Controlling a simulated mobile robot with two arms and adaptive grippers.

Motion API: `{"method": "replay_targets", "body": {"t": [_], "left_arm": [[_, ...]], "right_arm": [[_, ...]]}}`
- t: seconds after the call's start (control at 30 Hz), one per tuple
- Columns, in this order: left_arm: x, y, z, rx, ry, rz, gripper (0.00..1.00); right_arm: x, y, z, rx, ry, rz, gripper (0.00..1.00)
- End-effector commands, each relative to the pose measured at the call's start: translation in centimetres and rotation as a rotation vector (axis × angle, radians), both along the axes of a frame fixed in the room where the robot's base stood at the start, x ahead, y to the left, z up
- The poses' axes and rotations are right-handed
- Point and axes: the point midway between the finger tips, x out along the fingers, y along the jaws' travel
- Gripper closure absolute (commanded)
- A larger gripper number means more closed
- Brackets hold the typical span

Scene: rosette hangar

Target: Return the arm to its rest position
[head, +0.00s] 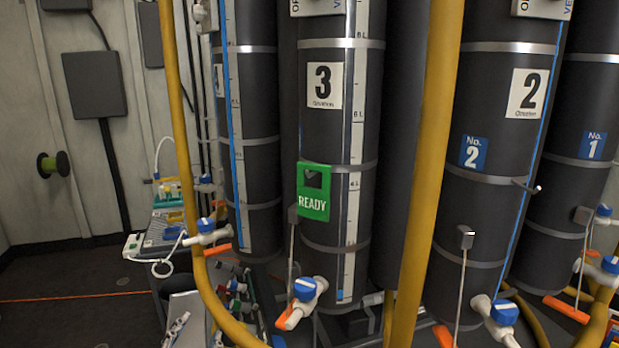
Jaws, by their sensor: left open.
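I cannot make out either of my grippers or my arms in the head view. The task's own object is my arm, and no part of it can be told apart here. In front of me stand several tall black cylinders. The one labelled 3 (345,120) is near the middle and carries a green READY tag (313,203). The one labelled 2 (510,140) stands to its right. A white valve with a blue knob (304,290) sits low at cylinder 3, beside an orange handle.
Yellow hoses (428,150) run down in front of the cylinders. At the lower left are a grey case (163,232) with white cables, and coloured fittings (238,288). A green reel (53,165) hangs on the left wall. Dark floor (75,310) is open at lower left.

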Motion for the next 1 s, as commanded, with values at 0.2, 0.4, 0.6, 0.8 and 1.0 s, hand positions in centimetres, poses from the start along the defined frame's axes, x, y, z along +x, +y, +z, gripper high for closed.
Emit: {"method": "replay_targets", "body": {"t": [0.2, 0.4, 0.6, 0.8, 1.0], "left_arm": [[-9.9, 0.7, -13.4, -0.211, 0.436, 0.095, 0.59], [-18.7, 0.3, -19.8, -0.330, 0.725, 0.165, 0.59], [-26.6, -0.5, -23.2, -0.411, 0.951, 0.223, 0.59], [-26.2, -0.8, -28.8, -0.413, 0.996, 0.233, 0.59], [-25.9, -0.9, -36.1, -0.406, 1.026, 0.236, 0.59]], "right_arm": [[0.0, 0.0, 0.0, 0.000, 0.000, 0.000, 0.60], [0.0, 0.0, 0.0, 0.000, 0.000, 0.000, 0.60], [0.0, 0.0, 0.0, 0.000, 0.000, 0.000, 0.60], [0.0, -0.1, 0.0, -0.001, 0.000, 0.000, 0.60], [0.0, -0.1, 0.0, -0.001, 0.000, 0.000, 0.60]]}}
